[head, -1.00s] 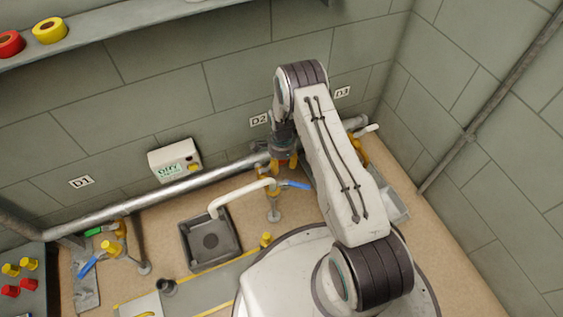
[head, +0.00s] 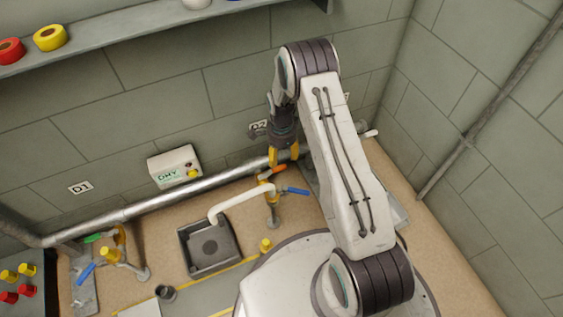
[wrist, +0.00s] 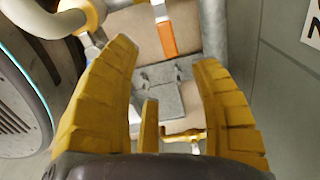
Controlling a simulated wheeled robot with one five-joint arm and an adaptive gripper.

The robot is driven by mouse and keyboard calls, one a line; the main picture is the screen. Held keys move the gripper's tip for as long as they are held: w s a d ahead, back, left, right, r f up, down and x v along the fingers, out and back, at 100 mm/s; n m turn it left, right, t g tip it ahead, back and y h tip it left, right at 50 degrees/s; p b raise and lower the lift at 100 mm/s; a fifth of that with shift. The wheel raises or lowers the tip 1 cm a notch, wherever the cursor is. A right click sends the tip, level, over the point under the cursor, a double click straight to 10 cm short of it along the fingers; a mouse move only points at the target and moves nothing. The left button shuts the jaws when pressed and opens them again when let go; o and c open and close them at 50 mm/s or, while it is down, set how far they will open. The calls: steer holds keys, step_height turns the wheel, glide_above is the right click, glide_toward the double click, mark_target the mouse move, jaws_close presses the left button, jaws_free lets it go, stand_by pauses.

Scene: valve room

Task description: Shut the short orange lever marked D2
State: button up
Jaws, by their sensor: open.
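The short orange lever (head: 272,171) sits on a yellow valve in front of the wall pipe, below the partly hidden D2 label (head: 257,128). In the head view it points up to the right, roughly along the pipe. My gripper (head: 284,155) is just above and behind it, its yellow fingers pointing down. In the wrist view my gripper (wrist: 165,60) is open and empty. The orange lever (wrist: 168,38) shows beyond the gap between the fingertips, seemingly apart from them.
A blue lever (head: 297,190) lies close to the right of the orange one. A white curved spout (head: 240,201) runs left over a dark square basin (head: 209,246). The silver wall pipe (head: 170,196) passes behind.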

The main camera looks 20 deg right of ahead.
steer(key=shift+s+r, duration=0.1)
steer(key=shift+r, duration=1.6)
steer(key=shift+r, duration=0.1)
steer(key=s+r+n+t+p, duration=0.1)
steer(key=s+r+n+p, duration=0.15)
steer(key=r+p, duration=0.7)
steer(key=s+r+n+p, duration=0.2)
steer(key=s+r, duration=0.1)
steer(key=r, duration=1.3)
steer(key=s+r+n+t+p, duration=0.1)
steer(key=s+r+n+p, duration=0.15)
steer(key=r+p, duration=0.7)
steer(key=s+r+n+p, duration=0.3)
steer(key=s+r+p, duration=0.3)
steer(key=r, duration=0.5)
steer(key=s+r+n+t+p, duration=0.1)
steer(key=s+r+n+p, duration=0.2)
steer(key=s+r+p, duration=0.3)
steer(key=s+r+n+p, duration=0.3)
steer(key=s+r+p, duration=0.3)
steer(key=r, duration=1)
steer(key=shift+s+r+n, duration=0.35)
steer(key=shift+s+n, duration=0.05)
steer(key=shift+s, duration=0.7)
